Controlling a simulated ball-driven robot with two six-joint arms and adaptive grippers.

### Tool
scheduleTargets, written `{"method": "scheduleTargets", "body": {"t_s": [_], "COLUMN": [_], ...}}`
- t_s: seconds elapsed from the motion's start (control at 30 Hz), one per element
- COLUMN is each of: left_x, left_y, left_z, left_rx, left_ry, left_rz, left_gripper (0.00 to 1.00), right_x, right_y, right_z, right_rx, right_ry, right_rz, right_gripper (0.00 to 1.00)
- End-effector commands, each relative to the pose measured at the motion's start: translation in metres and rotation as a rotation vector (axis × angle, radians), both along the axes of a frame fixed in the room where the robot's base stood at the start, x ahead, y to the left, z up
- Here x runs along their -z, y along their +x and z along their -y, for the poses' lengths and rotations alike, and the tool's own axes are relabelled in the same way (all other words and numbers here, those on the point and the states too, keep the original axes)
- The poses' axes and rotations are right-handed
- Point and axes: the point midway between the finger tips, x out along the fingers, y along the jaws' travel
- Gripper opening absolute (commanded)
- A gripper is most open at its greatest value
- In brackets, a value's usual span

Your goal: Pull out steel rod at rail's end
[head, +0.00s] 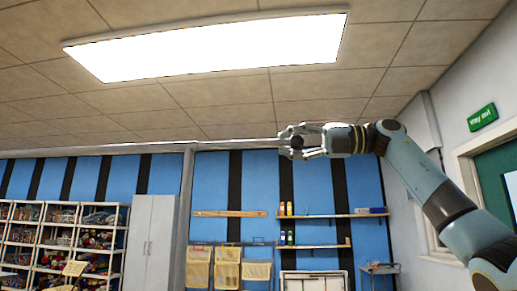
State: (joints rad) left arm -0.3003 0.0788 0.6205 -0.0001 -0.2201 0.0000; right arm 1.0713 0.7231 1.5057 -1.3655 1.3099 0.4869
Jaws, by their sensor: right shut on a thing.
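A pale horizontal rail (95,149) runs across the upper wall from the left edge to the top of an upright post (186,195). A thin steel rod (240,139) continues in line from the rail's end toward the right. My right gripper (293,141) is at the rod's right end, high up under the ceiling, with its fingers pointing left. It is shut on the rod's end, where a dark round piece (297,142) shows between the fingers. The fingers partly hide the grip. My left gripper is out of view.
Shelving with craft goods (60,240) and a grey cabinet (148,240) stand at the left. Wall shelves (325,216) and hanging cloth bags (228,270) are below. A ceiling lamp (210,45) is overhead.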

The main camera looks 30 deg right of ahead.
Motion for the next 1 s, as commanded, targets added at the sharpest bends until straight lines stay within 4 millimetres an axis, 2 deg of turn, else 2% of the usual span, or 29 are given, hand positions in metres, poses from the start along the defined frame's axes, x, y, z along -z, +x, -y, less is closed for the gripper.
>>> {"method": "scheduleTargets", "body": {"t_s": [0.03, 0.2, 0.67, 0.7, 0.93, 1.0], "left_x": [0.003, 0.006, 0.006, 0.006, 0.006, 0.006], "left_y": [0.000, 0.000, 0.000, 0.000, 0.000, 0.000], "left_z": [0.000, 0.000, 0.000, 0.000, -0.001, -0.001], "left_rx": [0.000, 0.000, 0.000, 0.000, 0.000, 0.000], "left_ry": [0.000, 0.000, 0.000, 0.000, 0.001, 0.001], "left_rz": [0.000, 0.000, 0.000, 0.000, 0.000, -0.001], "left_gripper": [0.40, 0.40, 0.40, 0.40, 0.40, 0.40], "right_x": [0.004, 0.004, 0.003, 0.003, 0.002, 0.001], "right_y": [-0.004, -0.014, -0.018, -0.018, -0.018, -0.018], "right_z": [0.008, 0.023, 0.027, 0.027, 0.027, 0.027], "right_rx": [0.003, 0.000, -0.002, -0.002, -0.002, -0.001], "right_ry": [-0.004, -0.002, -0.002, -0.002, 0.000, 0.000], "right_rz": [-0.006, -0.007, -0.007, -0.007, -0.004, -0.004], "right_gripper": [0.00, 0.00, 0.00, 0.23, 0.54, 0.55]}}
